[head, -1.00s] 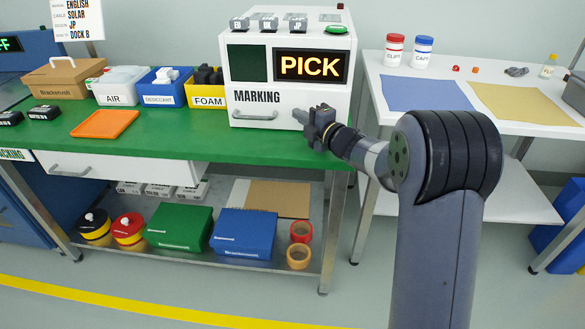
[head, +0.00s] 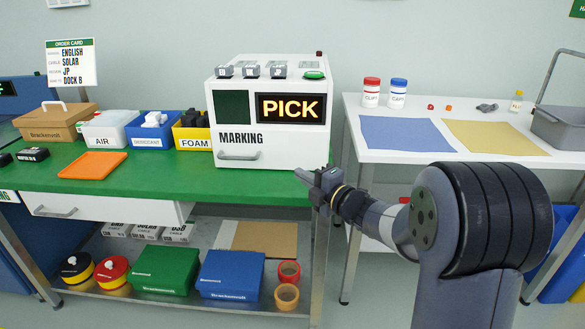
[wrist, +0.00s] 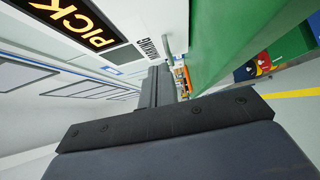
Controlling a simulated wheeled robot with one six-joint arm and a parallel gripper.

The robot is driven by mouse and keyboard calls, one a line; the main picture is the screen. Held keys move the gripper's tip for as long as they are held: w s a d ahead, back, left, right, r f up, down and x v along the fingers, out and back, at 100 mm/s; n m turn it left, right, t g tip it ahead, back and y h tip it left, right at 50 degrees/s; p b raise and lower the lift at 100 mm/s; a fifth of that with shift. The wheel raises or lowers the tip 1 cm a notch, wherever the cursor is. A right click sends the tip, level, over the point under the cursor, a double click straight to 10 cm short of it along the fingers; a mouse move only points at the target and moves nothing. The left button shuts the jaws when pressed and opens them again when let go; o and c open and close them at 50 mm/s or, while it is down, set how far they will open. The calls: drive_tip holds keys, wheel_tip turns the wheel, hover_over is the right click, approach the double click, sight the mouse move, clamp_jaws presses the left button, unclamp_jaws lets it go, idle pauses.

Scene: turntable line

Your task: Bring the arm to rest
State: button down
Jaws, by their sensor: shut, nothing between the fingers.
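My gripper (head: 303,174) is shut and empty. In the head view it hangs in the air at the right end of the green bench (head: 120,186), in front of the lower right of the white marking machine (head: 285,148). My arm reaches to it from the lower right, roughly level at the forearm. In the wrist view the shut fingers (wrist: 159,88) point away from the camera, with the green bench edge (wrist: 235,40) on the right and the machine's PICK display (wrist: 70,18) at upper left.
A white table (head: 380,143) with a blue mat (head: 407,134) and a yellow mat (head: 490,137) stands to the right. A tan case (head: 54,122) and several bins stand on the bench. Boxes and tape rolls (head: 287,296) lie on the shelf below. A grey crate (head: 560,128) stands far right.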

drive_tip(key=shift+v, duration=0.8)
drive_tip(key=shift+w+a, duration=0.1)
drive_tip(key=shift+a, duration=0.05)
